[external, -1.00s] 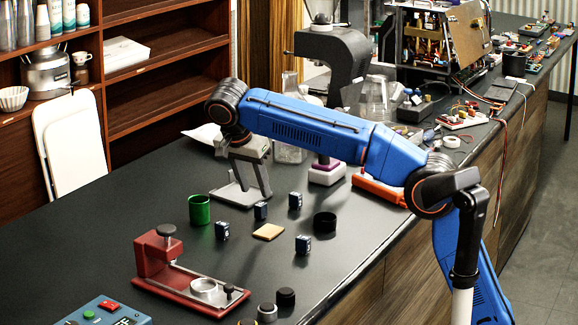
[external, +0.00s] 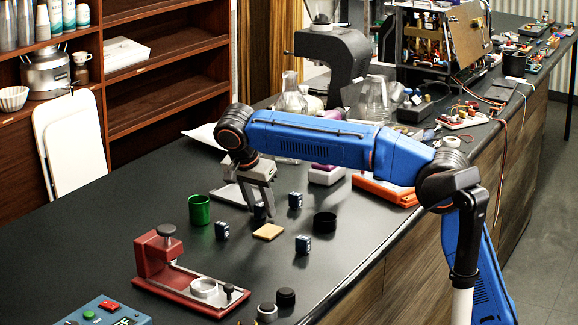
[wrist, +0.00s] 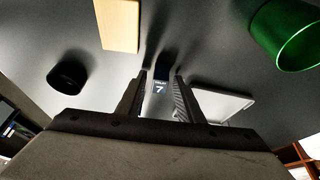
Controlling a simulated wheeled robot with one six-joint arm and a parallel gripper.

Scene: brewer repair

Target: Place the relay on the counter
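Several small dark blue relays stand on the dark counter (external: 110,215). One relay (external: 260,212) is at my gripper's fingertips. In the wrist view this relay (wrist: 160,87) shows a "7" label and lies between the two fingers, with a small gap on each side. My gripper (external: 261,208) points down over it and is open; it also shows in the wrist view (wrist: 161,78). The other relays are left of it (external: 222,231), right of it (external: 295,201) and nearer the front edge (external: 303,244). The fingers partly hide the relay in the external view.
A green cup (external: 199,210) stands left of my gripper and a black round cup (external: 325,222) right of it. A tan block (external: 268,232) lies just in front. A pale flat tray (external: 228,193) lies behind. A red fixture (external: 195,280) stands at the front left.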

